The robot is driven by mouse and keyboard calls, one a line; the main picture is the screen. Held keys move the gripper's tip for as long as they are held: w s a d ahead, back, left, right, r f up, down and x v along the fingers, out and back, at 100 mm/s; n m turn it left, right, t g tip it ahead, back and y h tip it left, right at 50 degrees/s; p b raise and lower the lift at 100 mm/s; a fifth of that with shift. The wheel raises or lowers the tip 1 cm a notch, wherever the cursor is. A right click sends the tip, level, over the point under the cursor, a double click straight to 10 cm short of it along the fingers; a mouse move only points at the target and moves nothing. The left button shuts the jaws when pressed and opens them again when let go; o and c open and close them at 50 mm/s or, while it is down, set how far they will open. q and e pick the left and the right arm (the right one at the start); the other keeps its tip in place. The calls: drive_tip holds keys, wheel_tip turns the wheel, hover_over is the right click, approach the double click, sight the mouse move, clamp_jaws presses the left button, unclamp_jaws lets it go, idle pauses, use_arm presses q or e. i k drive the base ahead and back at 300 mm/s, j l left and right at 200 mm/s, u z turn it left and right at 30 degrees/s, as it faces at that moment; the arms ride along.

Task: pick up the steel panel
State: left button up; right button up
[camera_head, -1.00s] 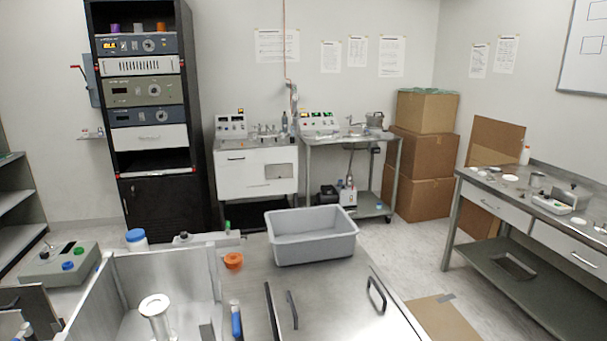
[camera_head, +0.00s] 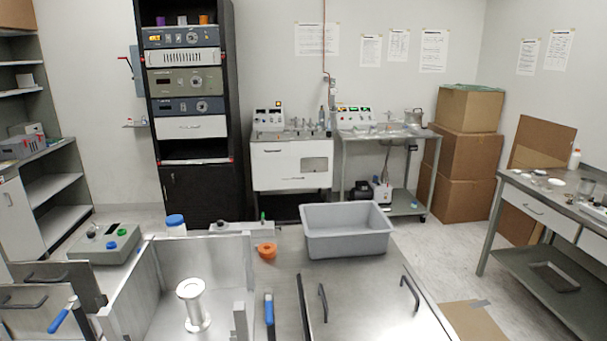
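A flat steel panel with two black bar handles (camera_head: 375,318) lies on the steel table (camera_head: 285,242) at the bottom centre-right. Its near edge is cut off by the frame. Two more panels with dark handles stand at the lower left, a darker one (camera_head: 84,286) behind a lighter one (camera_head: 30,322); I cannot tell which panel the task means. An open metal box (camera_head: 212,258) stands between them, with a pale flanged spool (camera_head: 193,306) inside. Neither of my grippers is in view.
Blue-handled parts (camera_head: 269,312) flank the box. A grey control box (camera_head: 105,243) stands at left, a workbench (camera_head: 540,207) at right.

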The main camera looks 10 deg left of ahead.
sight(28, 311)
drive_tip(key=j+u, duration=0.1)
drive_tip(key=u, duration=1.65)
